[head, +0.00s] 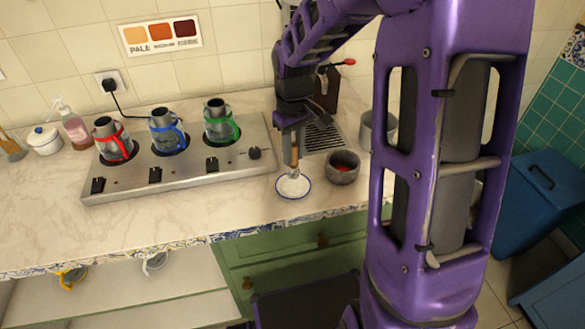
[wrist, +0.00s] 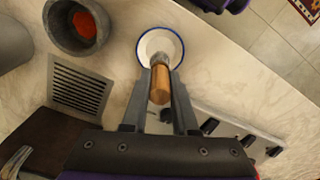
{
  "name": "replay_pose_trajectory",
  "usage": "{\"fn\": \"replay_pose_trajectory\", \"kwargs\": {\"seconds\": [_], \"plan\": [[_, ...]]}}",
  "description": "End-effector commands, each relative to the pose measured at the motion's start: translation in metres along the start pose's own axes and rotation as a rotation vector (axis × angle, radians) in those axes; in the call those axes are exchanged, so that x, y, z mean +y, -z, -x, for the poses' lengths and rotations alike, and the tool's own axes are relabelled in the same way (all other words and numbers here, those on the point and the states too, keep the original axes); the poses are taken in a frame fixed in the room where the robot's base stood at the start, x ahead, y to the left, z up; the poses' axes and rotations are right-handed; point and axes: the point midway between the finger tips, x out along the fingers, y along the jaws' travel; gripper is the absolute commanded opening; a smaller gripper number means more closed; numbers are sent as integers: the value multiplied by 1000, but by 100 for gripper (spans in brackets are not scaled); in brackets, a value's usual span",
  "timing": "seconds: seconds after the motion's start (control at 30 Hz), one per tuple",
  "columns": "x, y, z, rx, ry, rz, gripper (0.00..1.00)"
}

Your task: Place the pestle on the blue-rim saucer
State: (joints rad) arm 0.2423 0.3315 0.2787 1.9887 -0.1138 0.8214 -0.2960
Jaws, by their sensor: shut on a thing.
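My gripper (head: 294,143) is shut on the pestle (head: 295,158), which has a wooden handle and a grey lower end. The pestle hangs roughly upright, lower end down. The white blue-rim saucer (head: 293,189) lies on the counter directly below. In the wrist view, my gripper (wrist: 162,78) has its fingers on both sides of the pestle handle (wrist: 160,90). The saucer (wrist: 148,41) shows beyond the pestle, partly covered by it. I cannot tell whether the pestle's lower end touches the saucer.
A grey mortar (head: 342,170) with red contents stands just right of the saucer. A grey pot (head: 378,130) and a drain grille (head: 322,137) are behind. A steel stove (head: 180,160) with several jugs is at left. The counter's front edge is close to the saucer.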

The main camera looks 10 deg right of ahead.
Motion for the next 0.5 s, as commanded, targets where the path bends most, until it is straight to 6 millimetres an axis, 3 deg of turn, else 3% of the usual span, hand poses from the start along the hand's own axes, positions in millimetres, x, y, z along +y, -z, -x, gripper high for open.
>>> {"fn": "replay_pose_trajectory", "kwargs": {"seconds": [0.33,0.5], "plan": [[0,-1,-39,-1,1,0,0],[0,0,-41,1,-1,0,0]]}}
